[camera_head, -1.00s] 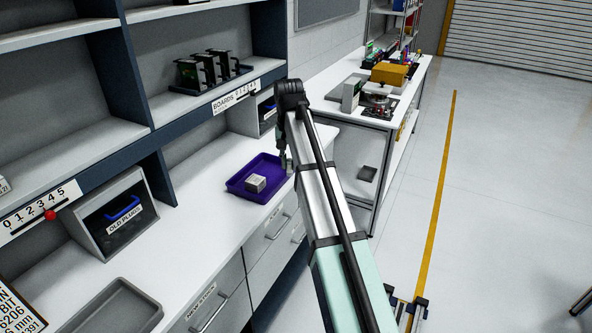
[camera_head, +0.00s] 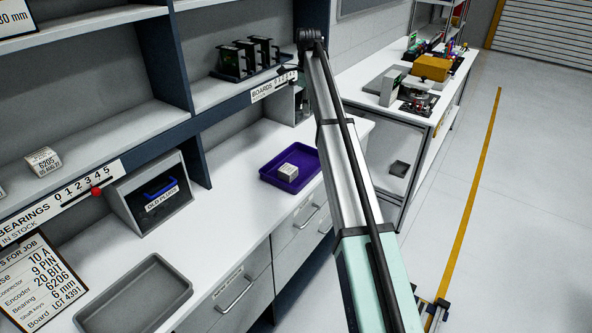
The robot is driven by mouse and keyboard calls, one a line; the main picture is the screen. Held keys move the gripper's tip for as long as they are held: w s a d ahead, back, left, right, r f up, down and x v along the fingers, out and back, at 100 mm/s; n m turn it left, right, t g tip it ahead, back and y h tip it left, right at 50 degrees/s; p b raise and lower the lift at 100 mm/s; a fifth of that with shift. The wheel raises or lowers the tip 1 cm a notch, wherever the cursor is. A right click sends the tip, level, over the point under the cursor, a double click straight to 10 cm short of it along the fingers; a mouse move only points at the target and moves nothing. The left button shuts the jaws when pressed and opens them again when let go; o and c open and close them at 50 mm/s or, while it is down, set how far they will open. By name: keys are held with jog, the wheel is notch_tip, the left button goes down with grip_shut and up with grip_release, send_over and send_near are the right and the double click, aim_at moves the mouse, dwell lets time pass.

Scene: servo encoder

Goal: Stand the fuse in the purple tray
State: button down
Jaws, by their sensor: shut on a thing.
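The purple tray (camera_head: 268,180) lies on the white bench top, left of my arm. A small pale box (camera_head: 288,172) with a printed label sits in it. I cannot make out a fuse in the tray or on the bench. My gripper (camera_head: 284,70) is small and dark, at the far end of my arm, in front of the shelf edge by the BOARDS label. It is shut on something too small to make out. The gripper is apart from the tray, above and beyond it.
An OLD PLUGS bin (camera_head: 150,195) stands on the bench to the left. A grey empty tray (camera_head: 140,296) lies at the near left. Several dark boards (camera_head: 250,60) stand on the shelf. A side bench (camera_head: 385,100) holds equipment. The bench between the trays is clear.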

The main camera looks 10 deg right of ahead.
jog(key=shift+w+m, duration=0.25)
jog(key=shift+m, duration=0.05)
jog(key=shift+f, duration=0.15)
notch_tip(320, 180, down, 20)
jog(key=p, duration=0.6)
jog(key=shift+r, duration=0.25)
jog(key=shift+f, duration=0.2)
jog(key=c, duration=1)
grip_release()
jog(key=shift+w, duration=0.1)
jog(key=shift+c, duration=0.2)
jog(key=shift+r, duration=0.15)
notch_tip(320, 180, up, 12)
jog(key=b, duration=0.3)
